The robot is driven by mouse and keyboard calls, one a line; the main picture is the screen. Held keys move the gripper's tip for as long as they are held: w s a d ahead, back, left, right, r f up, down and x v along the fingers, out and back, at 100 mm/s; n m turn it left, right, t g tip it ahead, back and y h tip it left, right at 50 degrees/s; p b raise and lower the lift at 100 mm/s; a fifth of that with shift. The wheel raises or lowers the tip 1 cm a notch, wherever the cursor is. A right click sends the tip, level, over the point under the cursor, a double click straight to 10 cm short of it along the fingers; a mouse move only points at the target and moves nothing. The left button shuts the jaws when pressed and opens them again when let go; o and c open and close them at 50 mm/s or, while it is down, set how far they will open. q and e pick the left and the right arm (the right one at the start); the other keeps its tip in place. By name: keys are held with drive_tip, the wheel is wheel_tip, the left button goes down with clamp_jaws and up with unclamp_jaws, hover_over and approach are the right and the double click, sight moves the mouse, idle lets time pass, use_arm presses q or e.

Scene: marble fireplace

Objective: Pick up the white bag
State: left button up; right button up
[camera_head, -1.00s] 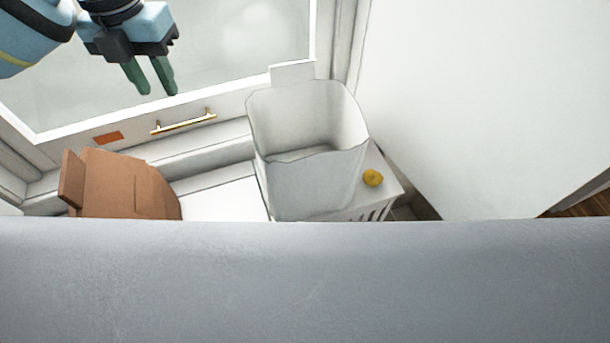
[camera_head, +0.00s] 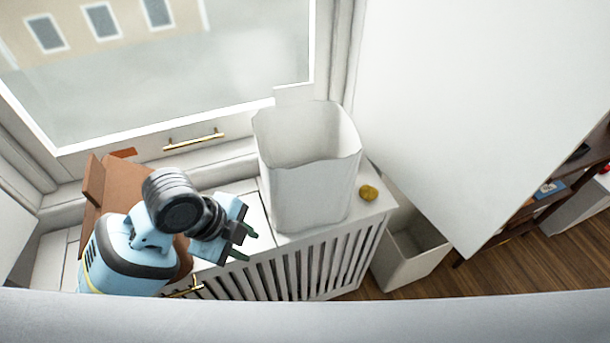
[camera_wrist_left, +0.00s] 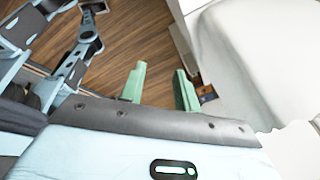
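The white bag (camera_head: 310,185) stands upright and open-topped on the white slatted cabinet by the window in the head view. A large white surface at the right of the left wrist view (camera_wrist_left: 240,60) looks like the bag, cut off by the frame. My left gripper (camera_head: 246,245) is just left of the bag, near its lower part, with its two green fingers apart and nothing between them. The fingers also show apart in the left wrist view (camera_wrist_left: 161,88). Whether a finger touches the bag is unclear. My right gripper is not seen.
A brown cardboard box (camera_head: 120,190) is partly behind my left arm. An open white bin (camera_head: 410,250) stands on the wood floor at right. A large white panel rises behind it.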

use_arm(q)
drive_tip(key=s+a+f+n+t+y, duration=0.25)
drive_tip(key=s+a+f+n, duration=0.55)
drive_tip(key=s+f+n, duration=0.75)
wheel_tip(320, 180, down, 6)
drive_tip(key=w+a+n+t, duration=0.1)
drive_tip(key=w+n+t, duration=0.1)
drive_tip(key=n+t, duration=0.2)
drive_tip(key=shift+w+r+t, duration=0.15)
drive_tip(key=shift+w+t, duration=0.2)
drive_tip(key=shift+t, duration=0.3)
drive_tip(key=shift+w+n, duration=0.1)
drive_tip(key=shift+n, duration=0.15)
